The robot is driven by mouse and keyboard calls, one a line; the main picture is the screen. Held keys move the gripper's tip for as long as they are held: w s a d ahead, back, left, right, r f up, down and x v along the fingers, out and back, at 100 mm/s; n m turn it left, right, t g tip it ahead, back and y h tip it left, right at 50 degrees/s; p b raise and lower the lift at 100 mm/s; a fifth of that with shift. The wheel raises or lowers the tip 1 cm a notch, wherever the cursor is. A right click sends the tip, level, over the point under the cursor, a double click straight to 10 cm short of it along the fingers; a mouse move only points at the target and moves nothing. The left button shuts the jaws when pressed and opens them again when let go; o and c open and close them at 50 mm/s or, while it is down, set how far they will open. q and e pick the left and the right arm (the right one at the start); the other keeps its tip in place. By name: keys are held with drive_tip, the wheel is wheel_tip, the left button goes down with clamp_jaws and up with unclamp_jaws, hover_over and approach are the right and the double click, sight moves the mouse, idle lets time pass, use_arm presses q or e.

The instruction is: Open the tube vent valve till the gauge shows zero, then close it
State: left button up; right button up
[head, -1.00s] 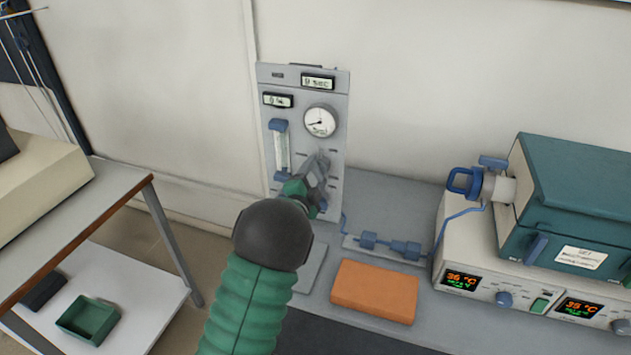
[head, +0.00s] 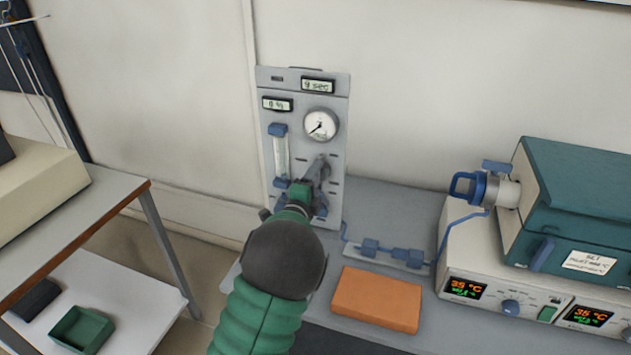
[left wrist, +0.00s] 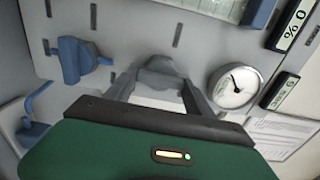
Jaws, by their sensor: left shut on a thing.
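The grey gauge panel (head: 336,197) stands upright against the wall. Its round gauge (head: 321,124) has its needle pointing to the lower left; the gauge also shows in the left wrist view (left wrist: 235,86). My left gripper (head: 319,170) is at the panel below the gauge, its fingers shut on a small part at the panel face, apparently the vent valve. In the left wrist view the fingertips (left wrist: 158,72) come together there and mostly hide what they hold. A blue knob (left wrist: 76,60) on the panel is apart from the fingers. My right gripper is out of view.
The panel's upper display (head: 318,86) seems to read 9 sec. An orange block (head: 376,299) lies on the bench before the panel. A side table (head: 105,205) is left.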

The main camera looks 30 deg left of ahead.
use_arm(q)
drive_tip(key=shift+d+f, duration=0.1)
drive_tip(key=shift+f, duration=0.3)
drive_tip(key=o, duration=1.4)
drive_tip(key=shift+r, duration=0.2)
drive_tip(key=b+v, duration=0.3)
drive_tip(key=v, duration=1.3)
drive_tip(key=shift+s+f, duration=0.1)
drive_tip(key=shift+s, duration=0.3)
